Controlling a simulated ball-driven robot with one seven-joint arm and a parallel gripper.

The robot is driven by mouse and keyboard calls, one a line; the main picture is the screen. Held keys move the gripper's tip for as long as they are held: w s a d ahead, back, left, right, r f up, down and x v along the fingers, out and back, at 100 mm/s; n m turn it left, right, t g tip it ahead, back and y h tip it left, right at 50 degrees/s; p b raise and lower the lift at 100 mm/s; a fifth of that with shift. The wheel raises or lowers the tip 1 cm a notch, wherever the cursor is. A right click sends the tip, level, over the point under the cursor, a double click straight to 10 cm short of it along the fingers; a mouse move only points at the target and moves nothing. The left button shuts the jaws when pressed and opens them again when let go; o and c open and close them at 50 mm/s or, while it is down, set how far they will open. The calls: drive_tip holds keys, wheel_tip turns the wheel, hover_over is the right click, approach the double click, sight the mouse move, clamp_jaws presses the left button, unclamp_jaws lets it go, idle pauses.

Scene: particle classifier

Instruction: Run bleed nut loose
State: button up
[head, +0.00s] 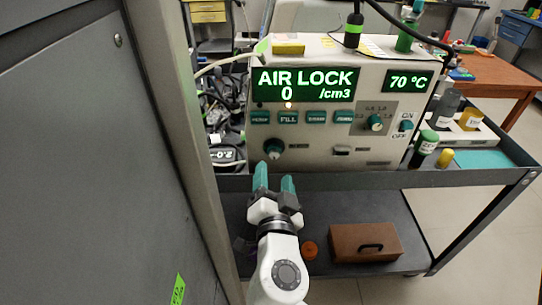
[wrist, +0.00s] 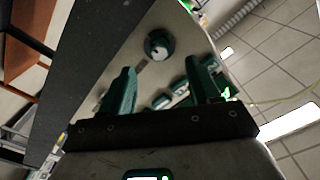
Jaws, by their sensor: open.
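The beige machine (head: 312,163) stands on the grey cart. A dark teal round knob (head: 273,148) sits low on the left of its front; its small label is unreadable, so I cannot tell surely that it is the bleed nut. My gripper (head: 274,178) is open and empty, with teal fingers pointing up just below this knob in the head view. In the wrist view a round knob with a pale centre (wrist: 157,44) lies beyond and between the fingertips of my gripper (wrist: 163,72), apart from them. The panel appears upside down there.
The display (head: 303,84) reads "AIR LOCK 0 /cm3", another "70 °C". Bottles (head: 448,108) stand at the right. A brown case (head: 364,242) lies on the lower shelf. A grey cabinet wall (head: 80,150) closes off the left.

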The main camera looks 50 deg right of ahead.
sight(274, 157)
drive_tip(key=p+x, duration=0.1)
drive_tip(key=x, duration=0.5)
drive_tip(key=shift+w+d, duration=0.15)
drive_tip(key=shift+d, duration=0.15)
drive_tip(key=shift+c, duration=0.2)
drive_tip(key=c, duration=1)
drive_tip(key=shift+f, duration=0.1)
